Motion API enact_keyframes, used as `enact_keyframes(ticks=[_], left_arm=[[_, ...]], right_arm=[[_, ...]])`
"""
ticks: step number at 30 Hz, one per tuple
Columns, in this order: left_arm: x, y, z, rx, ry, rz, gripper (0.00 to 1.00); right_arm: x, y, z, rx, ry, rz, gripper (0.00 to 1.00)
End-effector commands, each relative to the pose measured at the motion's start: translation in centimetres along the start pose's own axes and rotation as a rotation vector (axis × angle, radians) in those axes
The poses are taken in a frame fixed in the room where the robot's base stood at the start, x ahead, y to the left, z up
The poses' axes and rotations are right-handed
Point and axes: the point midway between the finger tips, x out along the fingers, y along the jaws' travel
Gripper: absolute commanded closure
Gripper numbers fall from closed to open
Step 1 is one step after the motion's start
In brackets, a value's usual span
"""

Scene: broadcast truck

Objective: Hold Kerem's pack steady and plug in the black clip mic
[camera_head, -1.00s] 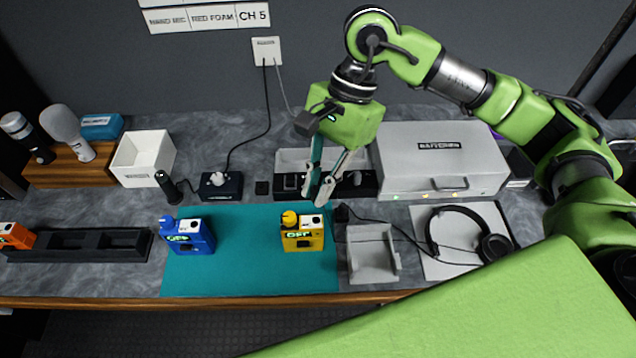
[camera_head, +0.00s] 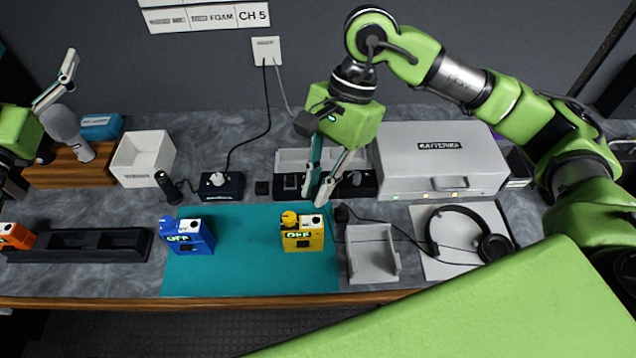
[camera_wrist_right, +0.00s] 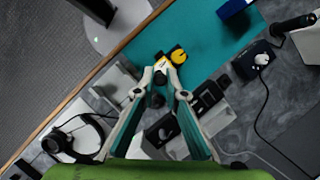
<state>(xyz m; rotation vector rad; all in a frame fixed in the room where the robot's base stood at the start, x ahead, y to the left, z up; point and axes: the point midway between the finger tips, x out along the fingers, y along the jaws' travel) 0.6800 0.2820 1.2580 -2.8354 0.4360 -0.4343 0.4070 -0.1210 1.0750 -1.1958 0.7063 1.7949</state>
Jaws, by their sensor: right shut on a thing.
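A yellow pack (camera_head: 302,241) with a lit OFF display stands upright on the teal mat (camera_head: 250,275). A blue pack (camera_head: 190,240), also reading OFF, stands to its left. I see no name on either. A small black piece with a cable (camera_head: 341,214), perhaps the clip mic, lies at the mat's right edge. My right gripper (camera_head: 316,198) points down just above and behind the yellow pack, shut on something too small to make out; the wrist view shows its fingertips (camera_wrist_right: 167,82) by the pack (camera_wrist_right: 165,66). My left gripper (camera_head: 70,66) is at the upper left; its opening is unclear.
Headphones (camera_head: 491,247) lie on a pale board at the right, beside an empty grey tray (camera_head: 374,266). A grey battery case (camera_head: 440,165) and a black strip (camera_head: 291,186) stand behind. A white box (camera_head: 143,152) is at left. The mat's middle is bare.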

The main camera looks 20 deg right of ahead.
Motion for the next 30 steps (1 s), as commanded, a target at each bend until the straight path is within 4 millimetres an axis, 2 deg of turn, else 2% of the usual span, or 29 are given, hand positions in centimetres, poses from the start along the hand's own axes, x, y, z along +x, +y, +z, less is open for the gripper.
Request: enact_keyframes(ticks=[1, 3, 9, 14, 18, 21, 25, 28, 29, 30], left_arm=[[-0.2, 2.5, 1.2, -0.101, 0.001, 0.039, 0.22], [-0.7, 5.7, 2.4, -0.252, 0.004, 0.091, 0.22], [-2.9, 15.2, 4.8, -0.74, 0.006, 0.228, 0.22], [-5.7, 22.7, 5.4, -1.214, 0.004, 0.32, 0.22], [-8.9, 28.9, 4.8, -1.729, 0.009, 0.381, 0.22], [-11.5, 32.5, 4.0, -2.144, 0.032, 0.402, 0.22], [-14.6, 35.9, 3.0, -2.673, 0.105, 0.39, 0.22], [-17.3, 38.1, 3.0, -3.074, 0.208, 0.334, 0.22], [-18.2, 38.8, 3.3, 3.045, -0.236, -0.285, 0.22], [-19.7, 40.0, 4.0, 2.907, -0.26, -0.201, 0.22]], right_arm=[[0.0, 0.0, 0.0, 0.0, 0.0, 0.0, 1.0], [0.0, 0.0, 0.0, 0.0, 0.0, 0.0, 1.0], [0.0, 0.0, 0.0, 0.0, 0.0, 0.0, 1.0], [0.0, 0.0, 0.0, 0.0, 0.0, 0.0, 1.0], [0.0, 0.0, 0.0, 0.0, 0.0, 0.0, 1.0], [0.0, 0.0, 0.0, 0.0, 0.0, 0.0, 1.0], [0.0, 0.0, 0.0, 0.0, 0.0, 0.0, 1.0], [0.0, 0.0, 0.0, 0.0, 0.0, 0.0, 1.0], [0.0, 0.0, 0.0, 0.0, 0.0, 0.0, 1.0], [0.0, 0.0, 0.0, 0.0, 0.0, 0.0, 1.0]])
